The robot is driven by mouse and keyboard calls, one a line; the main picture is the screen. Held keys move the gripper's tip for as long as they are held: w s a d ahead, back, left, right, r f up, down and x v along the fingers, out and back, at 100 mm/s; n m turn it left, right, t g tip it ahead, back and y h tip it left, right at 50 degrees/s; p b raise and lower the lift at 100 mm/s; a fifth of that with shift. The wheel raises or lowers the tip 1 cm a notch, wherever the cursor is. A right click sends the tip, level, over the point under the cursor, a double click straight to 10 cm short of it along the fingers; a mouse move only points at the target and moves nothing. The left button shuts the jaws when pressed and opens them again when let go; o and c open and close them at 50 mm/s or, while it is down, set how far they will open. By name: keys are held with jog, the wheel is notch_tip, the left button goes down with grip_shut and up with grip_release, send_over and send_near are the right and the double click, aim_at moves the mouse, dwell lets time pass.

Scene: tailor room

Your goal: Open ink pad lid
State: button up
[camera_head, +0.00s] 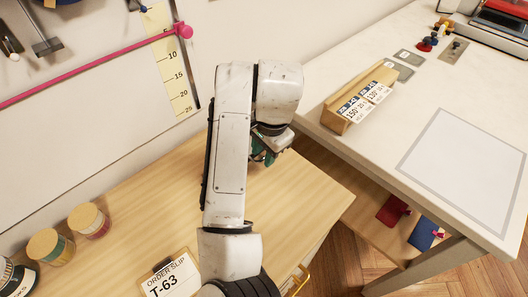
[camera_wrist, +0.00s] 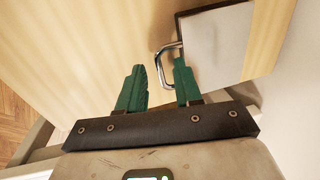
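My gripper (camera_wrist: 158,64) has green fingers, which stand apart with clear space between them. In the wrist view a flat, pale grey square piece with a dark rim (camera_wrist: 218,42), which looks like the ink pad, lies on the wooden surface beyond the right finger. A bent metal handle (camera_wrist: 158,62) sticks out from its left side. The handle's loop lies between the fingertips in the picture, closer to the right one; whether they touch I cannot tell. In the head view my gripper (camera_head: 263,155) is over the wooden table, mostly hidden by my arm, and the ink pad is not visible.
The wooden table (camera_head: 130,185) carries jars (camera_head: 50,247) and an order slip (camera_head: 167,276). A white table (camera_head: 380,140) on the right holds a wooden block with labels (camera_head: 358,100) and a pale sheet (camera_head: 462,170). A wall stands behind my arm.

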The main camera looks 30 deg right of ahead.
jog(key=shift+f, duration=0.2)
grip_shut()
dwell(1.4)
